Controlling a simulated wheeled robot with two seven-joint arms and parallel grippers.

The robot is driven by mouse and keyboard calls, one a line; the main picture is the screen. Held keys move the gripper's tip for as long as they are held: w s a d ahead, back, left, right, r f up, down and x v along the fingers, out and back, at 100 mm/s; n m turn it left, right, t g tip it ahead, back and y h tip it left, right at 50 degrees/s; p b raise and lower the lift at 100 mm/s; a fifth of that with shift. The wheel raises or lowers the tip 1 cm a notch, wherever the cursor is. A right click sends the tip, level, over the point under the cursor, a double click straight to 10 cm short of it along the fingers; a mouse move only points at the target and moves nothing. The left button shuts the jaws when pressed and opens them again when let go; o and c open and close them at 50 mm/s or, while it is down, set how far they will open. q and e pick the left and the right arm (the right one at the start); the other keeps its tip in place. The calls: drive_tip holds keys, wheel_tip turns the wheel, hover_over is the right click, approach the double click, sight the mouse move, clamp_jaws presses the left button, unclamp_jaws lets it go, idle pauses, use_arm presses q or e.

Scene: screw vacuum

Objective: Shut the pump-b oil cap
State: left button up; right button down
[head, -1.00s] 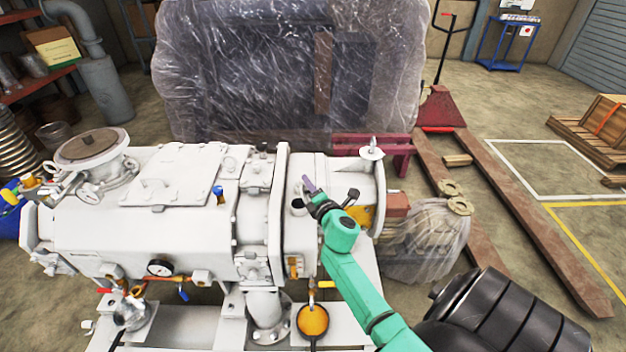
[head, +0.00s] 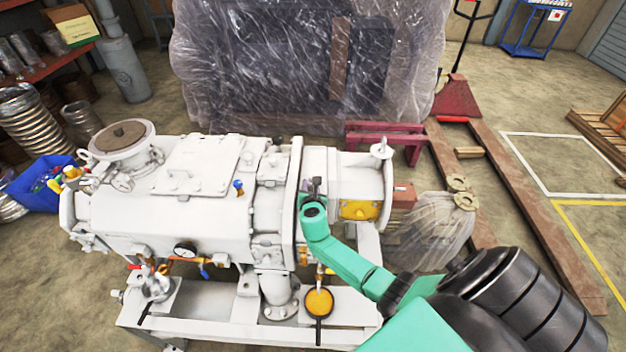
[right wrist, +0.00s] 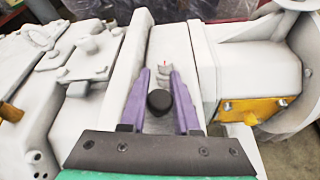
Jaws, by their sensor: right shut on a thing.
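The white pump (head: 170,205) stands on a white frame in the head view. My right gripper (head: 315,185) is over the top of its right section, beside the flange ring. In the right wrist view my right gripper (right wrist: 161,78) has its two purple fingers on either side of a round black knob (right wrist: 159,102), which looks like the oil cap, and is shut on it. The filler opening is hidden, so I cannot tell how the cap sits on it. My left gripper is not in view.
A yellow sight plate (head: 360,210) is right of my gripper. A round yellow-faced part (head: 319,301) sits low in front. A plastic-wrapped crate (head: 300,70) stands behind. A pallet jack (head: 520,200) lies at the right, with open floor beyond.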

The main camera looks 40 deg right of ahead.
drive_tip(key=shift+w+a+f+n+g+h+p, duration=0.15)
drive_tip(key=shift+n+g+h+p, duration=0.1)
drive_tip(key=shift+n, duration=0.2)
drive_tip(key=shift+w+f+n+g+h+p, duration=0.15)
drive_tip(key=shift+n+h, duration=0.1)
drive_tip(key=shift+n, duration=0.2)
drive_tip(key=shift+s+f, duration=0.1)
drive_tip(key=c, duration=0.7)
unclamp_jaws()
drive_tip(key=shift+o, duration=0.2)
drive_tip(key=shift+f, duration=0.15)
drive_tip(key=shift+s+a+r, duration=0.2)
drive_tip(key=shift+s+a, duration=0.05)
drive_tip(key=shift+a, duration=0.05)
drive_tip(key=p+v, duration=0.1)
drive_tip(key=v, duration=1.2)
drive_tip(key=shift+s+a+p, duration=0.15)
drive_tip(key=shift+p, duration=0.2)
drive_tip(key=shift+r, duration=0.1)
